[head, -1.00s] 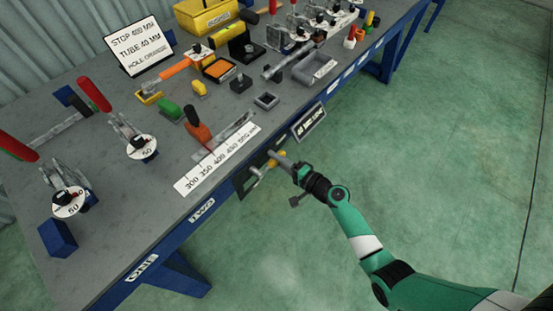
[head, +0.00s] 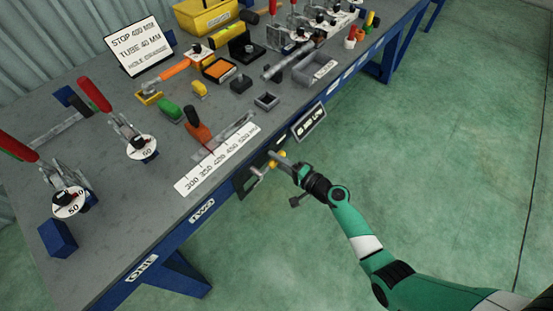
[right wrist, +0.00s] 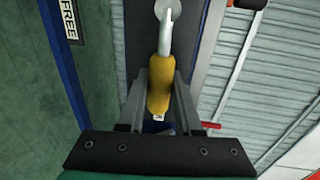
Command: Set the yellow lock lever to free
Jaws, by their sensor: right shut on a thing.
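The yellow lock lever (head: 281,154) is on the front edge of the bench, mostly hidden by my right gripper (head: 277,157) in the head view. In the right wrist view its yellow grip (right wrist: 160,85) sits between the two fingers of my right gripper (right wrist: 160,92), which are shut on it. A pale metal rod (right wrist: 166,38) runs from the grip to a round pivot at the top. A white FREE label (right wrist: 70,20) is to the left of the lever in that view. My left gripper is not in view.
The grey bench top (head: 105,190) holds red-handled clamps (head: 122,122), a printed scale strip (head: 216,161) and several small blocks. A tilted label plate (head: 309,121) stands at the front edge near my right gripper. Open green floor (head: 430,160) lies to the right.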

